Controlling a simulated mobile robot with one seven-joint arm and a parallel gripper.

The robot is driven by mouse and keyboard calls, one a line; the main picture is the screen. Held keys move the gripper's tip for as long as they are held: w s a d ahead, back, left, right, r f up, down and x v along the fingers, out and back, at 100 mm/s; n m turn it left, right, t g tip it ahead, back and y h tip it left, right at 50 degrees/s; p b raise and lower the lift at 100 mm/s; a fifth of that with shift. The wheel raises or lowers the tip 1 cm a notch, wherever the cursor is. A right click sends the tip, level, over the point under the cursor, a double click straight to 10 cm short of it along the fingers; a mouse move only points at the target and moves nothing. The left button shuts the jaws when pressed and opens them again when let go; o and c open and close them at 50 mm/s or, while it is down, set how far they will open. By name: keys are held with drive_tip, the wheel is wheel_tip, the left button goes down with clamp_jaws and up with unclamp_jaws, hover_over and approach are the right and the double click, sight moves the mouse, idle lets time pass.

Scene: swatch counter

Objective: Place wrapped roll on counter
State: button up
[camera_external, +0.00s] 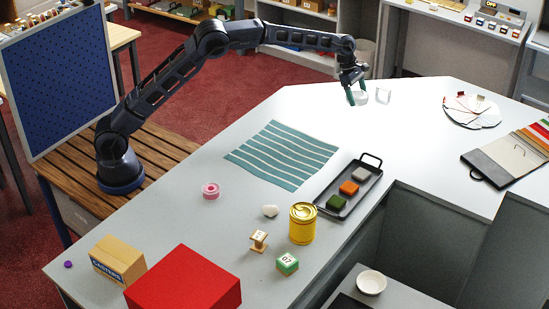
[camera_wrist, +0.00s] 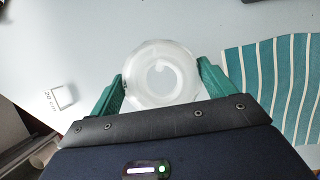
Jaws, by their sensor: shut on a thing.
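The wrapped roll (camera_wrist: 160,72) is a round, pale, translucent disc with a ring at its middle. My gripper (camera_wrist: 160,88) is shut on it, one green finger on each side. In the external view my gripper (camera_external: 357,93) is at the far end of the grey counter (camera_external: 420,150), with the roll (camera_external: 359,98) between its fingers, partly hidden by them. The roll is at or just above the counter top; I cannot tell whether it touches.
A teal striped cloth (camera_external: 282,154) lies nearer the middle. A black tray (camera_external: 348,187) holds coloured blocks. A colour fan (camera_external: 472,110) lies to the right. The counter between cloth and fan is clear.

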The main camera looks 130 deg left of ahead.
sight(357, 131)
wheel_tip(357, 131, down, 13)
drive_tip(key=shift+f, duration=0.15)
idle(0.4)
drive_tip(key=shift+f, duration=0.1)
drive_tip(key=o, duration=0.9)
drive_tip(key=shift+f, duration=0.1)
drive_tip(key=v, duration=1.2)
